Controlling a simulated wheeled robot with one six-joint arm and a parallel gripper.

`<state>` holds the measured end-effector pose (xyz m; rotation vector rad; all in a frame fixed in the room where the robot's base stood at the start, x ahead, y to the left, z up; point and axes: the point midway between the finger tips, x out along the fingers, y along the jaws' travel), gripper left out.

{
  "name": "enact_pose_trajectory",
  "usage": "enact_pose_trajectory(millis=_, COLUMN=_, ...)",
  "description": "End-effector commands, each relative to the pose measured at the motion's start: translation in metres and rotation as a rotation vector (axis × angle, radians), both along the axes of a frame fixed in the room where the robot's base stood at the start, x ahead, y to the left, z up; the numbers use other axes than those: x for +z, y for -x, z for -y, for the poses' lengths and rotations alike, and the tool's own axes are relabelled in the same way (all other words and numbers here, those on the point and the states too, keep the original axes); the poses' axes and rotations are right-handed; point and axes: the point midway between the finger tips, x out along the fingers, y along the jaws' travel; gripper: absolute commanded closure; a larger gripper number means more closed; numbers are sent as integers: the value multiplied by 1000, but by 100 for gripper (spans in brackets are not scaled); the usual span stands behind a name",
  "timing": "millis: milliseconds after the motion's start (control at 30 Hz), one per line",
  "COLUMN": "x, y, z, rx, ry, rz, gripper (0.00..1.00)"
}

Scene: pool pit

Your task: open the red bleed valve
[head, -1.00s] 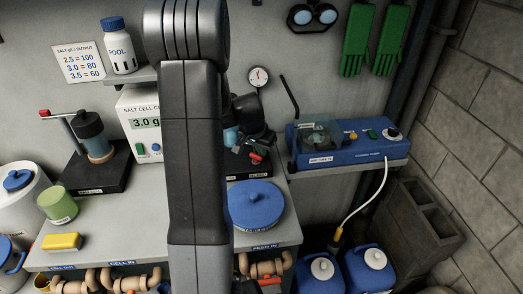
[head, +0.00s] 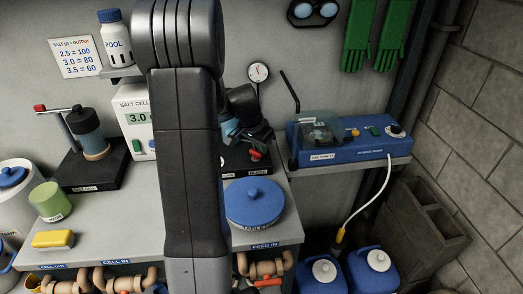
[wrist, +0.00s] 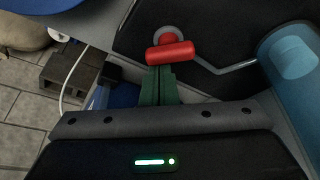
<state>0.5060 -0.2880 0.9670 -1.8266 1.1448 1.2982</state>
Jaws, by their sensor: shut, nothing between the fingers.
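The red bleed valve handle (wrist: 169,53) is a short bar on a round grey hub (wrist: 170,34), above a dark base. It also shows small in the head view (head: 256,155), on the dark base right of my arm. My gripper (wrist: 157,70) has its green fingers together and empty. Their tips are at the lower edge of the red bar in the wrist view; I cannot tell whether they touch it. In the head view my arm hides part of this spot.
A teal cylinder (wrist: 290,58) stands close to the right of the valve in the wrist view, with a bent grey rod (wrist: 222,70) between. In the head view a blue round-lidded tub (head: 254,203) is in front, and a blue pump (head: 345,140) sits on the right shelf.

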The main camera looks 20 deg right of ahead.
Motion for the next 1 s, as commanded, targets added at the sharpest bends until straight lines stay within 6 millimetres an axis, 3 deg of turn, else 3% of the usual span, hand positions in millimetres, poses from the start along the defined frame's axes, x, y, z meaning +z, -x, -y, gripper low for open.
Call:
enact_pose_trajectory(millis=700, x=-2, y=9, z=-5, rx=-565, ry=1, rz=0, gripper=100)
enact_pose_trajectory(millis=1000, x=0, y=11, z=-7, rx=-616, ry=1, rz=0, gripper=100)
